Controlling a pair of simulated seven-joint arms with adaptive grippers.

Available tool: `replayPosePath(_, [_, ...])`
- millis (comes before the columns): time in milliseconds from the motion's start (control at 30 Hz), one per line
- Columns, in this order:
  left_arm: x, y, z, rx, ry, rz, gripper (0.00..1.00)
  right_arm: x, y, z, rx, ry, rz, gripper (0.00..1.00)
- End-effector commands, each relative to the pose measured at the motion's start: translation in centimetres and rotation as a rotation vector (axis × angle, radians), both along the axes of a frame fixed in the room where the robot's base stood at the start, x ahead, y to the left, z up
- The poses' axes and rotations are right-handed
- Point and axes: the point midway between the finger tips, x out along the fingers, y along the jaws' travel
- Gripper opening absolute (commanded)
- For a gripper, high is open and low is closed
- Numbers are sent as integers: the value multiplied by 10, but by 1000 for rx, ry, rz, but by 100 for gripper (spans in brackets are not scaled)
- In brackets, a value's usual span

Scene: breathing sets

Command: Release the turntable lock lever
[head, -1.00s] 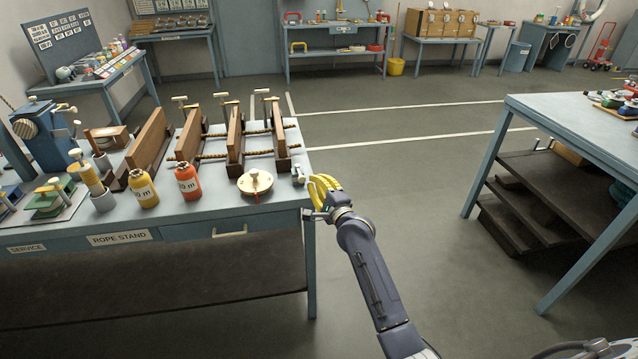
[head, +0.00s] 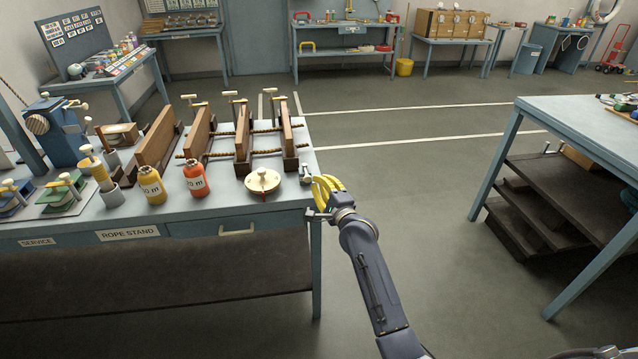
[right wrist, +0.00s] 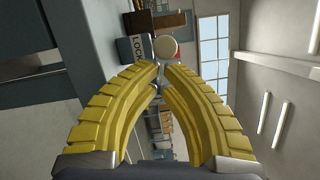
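The turntable (head: 262,181), a round cream disc with a knob on top, sits near the front right of the rope stand table. The small grey lock lever (head: 305,174) stands right of it, by the table's right edge. My right gripper (head: 322,188), with yellow curved fingers, is just right of the lever, at the table edge. In the right wrist view its fingertips (right wrist: 161,68) nearly meet and hold nothing I can make out. A round cream knob (right wrist: 165,47) and a LOCK label (right wrist: 133,48) show just beyond them. Contact with the lever cannot be told. My left gripper is not in view.
An orange bottle (head: 196,180) and a yellow bottle (head: 152,186) stand left of the turntable. Wooden frames with ropes (head: 243,140) stand behind it. Open floor (head: 420,200) lies right of the table, before another table (head: 575,125).

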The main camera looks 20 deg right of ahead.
Motion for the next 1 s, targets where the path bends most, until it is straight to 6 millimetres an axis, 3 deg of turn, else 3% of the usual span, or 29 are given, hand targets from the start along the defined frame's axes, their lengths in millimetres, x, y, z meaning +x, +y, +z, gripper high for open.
replayPosePath(267, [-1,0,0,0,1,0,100,-4,-34,-11,-6,2,4,0])
replayPosePath(600, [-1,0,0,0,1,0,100,-68,-38,-14,-1,2,5,0])
replayPosePath(1000, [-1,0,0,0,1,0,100,-101,-41,-15,0,1,4,0])
